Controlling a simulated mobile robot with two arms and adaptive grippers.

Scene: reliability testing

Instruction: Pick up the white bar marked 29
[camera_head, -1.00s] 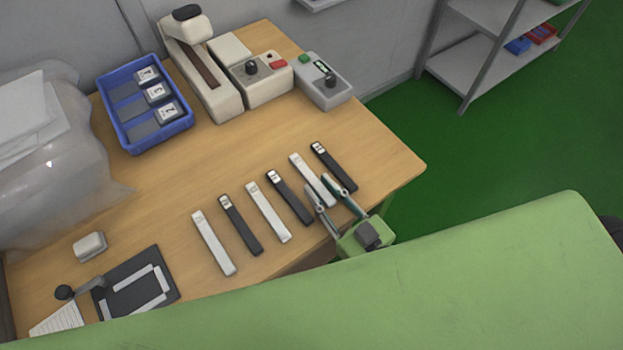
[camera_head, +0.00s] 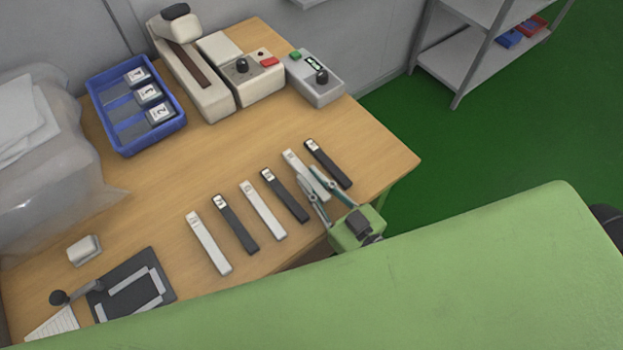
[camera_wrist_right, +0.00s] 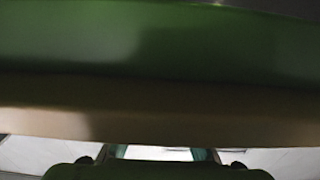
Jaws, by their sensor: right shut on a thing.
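Three white bars and three dark bars lie in an alternating row on the wooden table. The white bar (camera_head: 293,160) second from the right is between the fingers of my right gripper (camera_head: 306,178), which is shut on it. The gripper comes in from the table's front edge. In the right wrist view, a white strip (camera_wrist_right: 152,153) shows between the fingers. The other white bars are the middle one (camera_head: 263,210) and the leftmost one (camera_head: 208,243). The marks on the bars are too small to read. My left gripper is not in view.
Dark bars (camera_head: 328,163) (camera_head: 285,195) lie close on both sides of the held bar. A blue tray (camera_head: 126,154) and grey devices (camera_head: 316,80) stand at the back. A dark plate (camera_head: 100,303) lies at the front left. The table's middle is clear.

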